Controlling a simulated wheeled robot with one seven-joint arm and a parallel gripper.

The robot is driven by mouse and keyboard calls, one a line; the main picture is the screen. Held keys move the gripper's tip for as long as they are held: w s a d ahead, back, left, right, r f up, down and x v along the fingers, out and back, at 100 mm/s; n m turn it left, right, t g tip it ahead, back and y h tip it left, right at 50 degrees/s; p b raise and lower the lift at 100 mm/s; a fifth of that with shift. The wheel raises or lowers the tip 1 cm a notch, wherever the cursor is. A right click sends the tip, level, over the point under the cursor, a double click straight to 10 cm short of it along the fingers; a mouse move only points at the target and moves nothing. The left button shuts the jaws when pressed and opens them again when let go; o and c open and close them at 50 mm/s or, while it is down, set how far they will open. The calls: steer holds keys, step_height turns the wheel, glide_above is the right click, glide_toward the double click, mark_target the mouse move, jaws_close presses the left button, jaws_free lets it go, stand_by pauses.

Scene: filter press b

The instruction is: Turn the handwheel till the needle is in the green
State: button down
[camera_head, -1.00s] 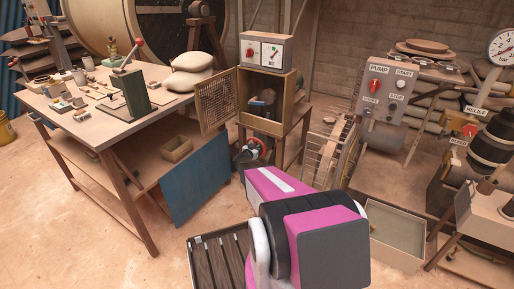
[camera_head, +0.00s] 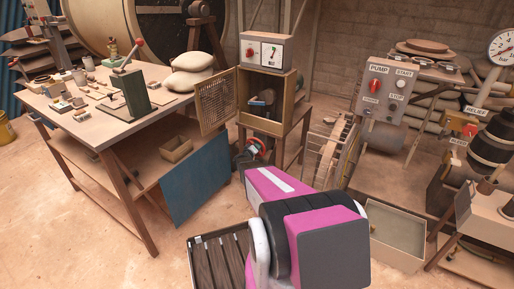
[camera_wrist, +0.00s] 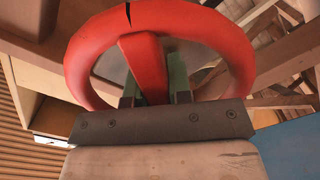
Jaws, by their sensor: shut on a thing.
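The red handwheel (camera_wrist: 85,55) fills the top of the wrist view, with a dark line across its rim at the top. My gripper (camera_wrist: 154,88) has its two green fingers on either side of a red spoke and is shut on it. In the head view a small part of the handwheel (camera_head: 262,143) shows as an orange-red arc beyond my arm, below the open cabinet. A white dial (camera_head: 271,53) with a green part sits on the box above the cabinet. Its needle is too small to read surely.
A workbench (camera_head: 70,125) with tools stands at the left, a blue panel (camera_head: 195,180) leaning beside it. A mesh door (camera_head: 215,100) stands open on the cabinet. A pump control box (camera_head: 385,88) and a round gauge (camera_head: 502,43) are at the right.

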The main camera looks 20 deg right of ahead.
steer(key=n, duration=0.5)
steer(key=shift+s+f+n, duration=0.1)
steer(key=shift+n, duration=0.2)
stand_by(0.5)
steer(key=c, duration=1)
jaws_free()
steer(key=shift+c, duration=0.2)
steer(key=v, duration=1)
steer(key=shift+s+a, duration=0.25)
steer(key=shift+a, duration=0.1)
